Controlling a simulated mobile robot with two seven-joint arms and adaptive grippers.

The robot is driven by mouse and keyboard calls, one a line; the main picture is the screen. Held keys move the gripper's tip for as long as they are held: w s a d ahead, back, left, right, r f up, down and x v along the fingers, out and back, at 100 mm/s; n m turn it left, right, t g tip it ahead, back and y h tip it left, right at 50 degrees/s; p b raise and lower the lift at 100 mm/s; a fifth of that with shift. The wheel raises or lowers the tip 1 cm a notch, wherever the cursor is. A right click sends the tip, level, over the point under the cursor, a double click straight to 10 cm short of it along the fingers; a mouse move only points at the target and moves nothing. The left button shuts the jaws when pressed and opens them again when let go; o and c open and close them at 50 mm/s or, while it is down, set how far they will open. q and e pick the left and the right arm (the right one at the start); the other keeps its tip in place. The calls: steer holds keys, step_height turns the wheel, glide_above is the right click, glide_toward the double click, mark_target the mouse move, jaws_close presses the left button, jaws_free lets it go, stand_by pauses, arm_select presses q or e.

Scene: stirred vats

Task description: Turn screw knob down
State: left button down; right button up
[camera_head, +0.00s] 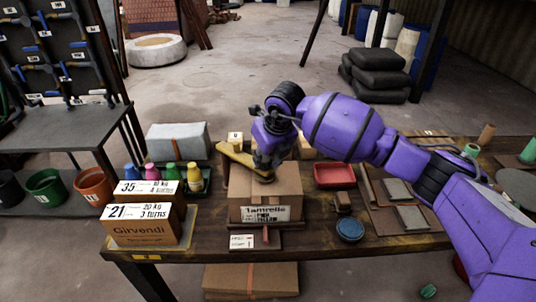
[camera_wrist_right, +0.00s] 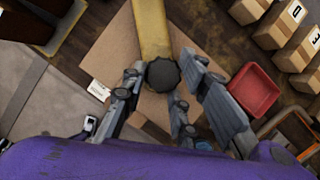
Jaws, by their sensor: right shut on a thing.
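A dark ridged screw knob (camera_wrist_right: 162,75) sits at the end of a yellow clamp arm (camera_wrist_right: 150,28) in the right wrist view. In the head view the yellow arm (camera_head: 238,157) reaches over a cardboard box (camera_head: 265,195), and the knob is mostly hidden by my gripper. My right gripper (camera_head: 266,162) points down over the box top. Its fingers (camera_wrist_right: 162,84) lie on both sides of the knob and are shut on it. My left gripper is in neither view.
Labelled boxes (camera_head: 140,224) stand left of the clamped box, with several coloured bottles (camera_head: 172,177) behind them. A red tray (camera_head: 334,175), a blue round lid (camera_head: 350,230) and flat plates (camera_head: 411,216) lie to the right. A small card (camera_head: 242,241) lies in front.

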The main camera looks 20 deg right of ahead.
steer(key=m, duration=0.1)
steer(key=m+p, duration=0.1)
steer(key=a+m+h+p, duration=0.1)
steer(key=shift+r+m, duration=0.3)
steer(key=shift+m, duration=0.1)
steer(key=m, duration=0.1)
steer(key=m+h+p, duration=0.1)
steer(key=m, duration=0.2)
steer(key=shift+w+a+h+p, duration=0.2)
steer(key=shift+w+h+p, duration=0.05)
steer(key=shift+h+p, duration=0.15)
steer(key=m, duration=0.2)
steer(key=shift+w+m+g+h, duration=0.15)
steer(key=shift+m+g+h, duration=0.25)
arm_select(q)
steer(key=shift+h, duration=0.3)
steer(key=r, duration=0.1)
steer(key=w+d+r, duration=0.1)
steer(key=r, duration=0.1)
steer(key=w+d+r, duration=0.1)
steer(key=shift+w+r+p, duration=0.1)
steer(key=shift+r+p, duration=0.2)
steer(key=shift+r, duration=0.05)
arm_select(e)
steer(key=shift+f+m, duration=0.1)
steer(key=shift+m, duration=0.2)
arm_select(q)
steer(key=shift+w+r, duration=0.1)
